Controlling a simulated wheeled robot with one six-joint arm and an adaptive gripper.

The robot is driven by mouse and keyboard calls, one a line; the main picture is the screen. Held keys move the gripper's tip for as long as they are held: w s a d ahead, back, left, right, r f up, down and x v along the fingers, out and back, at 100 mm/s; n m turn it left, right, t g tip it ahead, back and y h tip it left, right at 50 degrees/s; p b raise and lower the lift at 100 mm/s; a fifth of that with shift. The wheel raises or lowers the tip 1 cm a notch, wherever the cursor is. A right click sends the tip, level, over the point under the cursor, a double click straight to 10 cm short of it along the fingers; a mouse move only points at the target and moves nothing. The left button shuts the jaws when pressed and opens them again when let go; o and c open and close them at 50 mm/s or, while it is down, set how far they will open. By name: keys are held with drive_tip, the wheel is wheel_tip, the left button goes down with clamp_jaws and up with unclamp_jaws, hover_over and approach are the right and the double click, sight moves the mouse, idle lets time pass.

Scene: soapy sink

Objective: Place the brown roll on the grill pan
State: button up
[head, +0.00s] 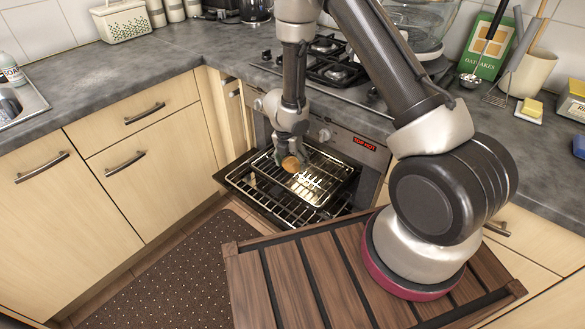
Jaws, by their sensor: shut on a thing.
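The brown roll (291,164) is small and round and shows at the tips of my gripper (289,156). My gripper points down and is shut on the roll; its fingers partly hide it. The roll and gripper appear over the grill pan (322,191), a dark tray with a wire rack, at the open oven in the middle of the view. I cannot tell whether the roll touches the rack or hangs just above it.
The open oven (262,190) sits below the hob (335,69). Grey worktop (150,95) runs along the left. Right of the hob stand a green oatcakes box (491,45) and a utensil pot (532,74). A dotted mat (165,285) lies on the floor.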

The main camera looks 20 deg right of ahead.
sight(292, 168)
drive_tip(key=shift+s+f, duration=0.1)
drive_tip(key=shift+f, duration=1.6)
drive_tip(key=shift+f, duration=0.15)
drive_tip(key=o, duration=1.1)
drive_tip(key=r, duration=0.4)
drive_tip(key=a+r, duration=0.1)
drive_tip(key=r, duration=0.3)
drive_tip(key=s+a+r, duration=0.1)
drive_tip(key=r, duration=0.3)
